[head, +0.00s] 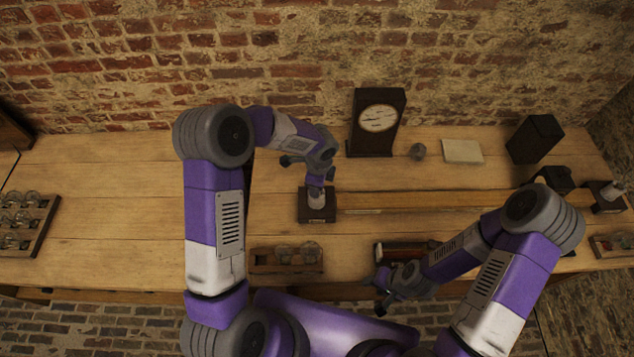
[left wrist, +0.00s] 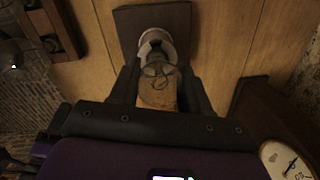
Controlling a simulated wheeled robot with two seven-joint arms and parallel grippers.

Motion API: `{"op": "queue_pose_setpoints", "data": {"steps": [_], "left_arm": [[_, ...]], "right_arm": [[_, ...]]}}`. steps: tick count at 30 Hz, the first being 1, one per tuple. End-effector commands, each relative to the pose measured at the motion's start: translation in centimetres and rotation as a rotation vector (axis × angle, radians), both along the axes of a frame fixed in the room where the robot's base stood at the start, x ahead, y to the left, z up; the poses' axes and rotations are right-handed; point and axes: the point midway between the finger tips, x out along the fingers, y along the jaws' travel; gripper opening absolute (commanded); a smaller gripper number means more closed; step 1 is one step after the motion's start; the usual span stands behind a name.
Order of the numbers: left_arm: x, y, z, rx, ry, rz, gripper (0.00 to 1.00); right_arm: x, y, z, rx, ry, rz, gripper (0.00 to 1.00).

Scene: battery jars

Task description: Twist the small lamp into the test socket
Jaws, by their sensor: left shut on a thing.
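The test socket is a dark square block (head: 305,214) on the bench with a pale round fitting (left wrist: 155,38) on top, seen in the left wrist view. My left gripper (head: 317,190) points down over this block and is shut on the small lamp (left wrist: 160,70). The lamp is clear glass with a thin dark filament. It lines up with the fitting, but I cannot tell how deeply it sits in it. In the head view the fingers mostly hide the lamp. My right gripper (head: 379,292) is empty near the bench's front edge, its fingers apart.
A clock (head: 378,122) stands behind the socket; it also shows in the left wrist view (left wrist: 288,160). A rack with glass jars (head: 286,269) lies in front. A long wooden strip (head: 430,198) runs rightward. A dark-red box (head: 395,250) lies near my right arm.

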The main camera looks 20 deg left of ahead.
Motion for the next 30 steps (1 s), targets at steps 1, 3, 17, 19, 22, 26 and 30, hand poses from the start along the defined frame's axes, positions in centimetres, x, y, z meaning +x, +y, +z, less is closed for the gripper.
{"op": "queue_pose_setpoints", "data": {"steps": [1, 3, 17, 19, 22, 26, 30], "left_arm": [[0.0, 0.1, 0.1, -0.005, 0.000, -0.044, 0.11], [0.0, 0.1, 0.1, -0.009, 0.000, -0.113, 0.11], [0.1, 0.2, -0.1, -0.031, -0.008, -0.433, 0.11], [0.1, 0.2, -0.1, -0.032, -0.009, -0.447, 0.11], [0.1, 0.1, -0.2, -0.031, -0.010, -0.450, 0.11], [0.2, 0.1, -0.2, -0.031, -0.010, -0.449, 0.52], [0.1, 0.1, -0.2, -0.031, -0.008, -0.447, 0.73]], "right_arm": [[-0.1, 0.0, 0.3, -0.001, 0.005, -0.003, 0.43], [-0.1, 0.0, 0.7, -0.001, 0.004, -0.002, 0.43], [-0.1, 0.0, 2.9, 0.001, 0.001, 0.000, 0.43], [-0.1, 0.0, 2.9, 0.001, 0.001, 0.000, 0.43], [-0.1, 0.0, 2.9, 0.001, 0.001, 0.000, 0.43], [-0.1, 0.1, 2.9, 0.001, 0.001, 0.000, 0.43], [-0.1, 0.0, 2.9, 0.001, 0.001, 0.000, 0.43]]}}
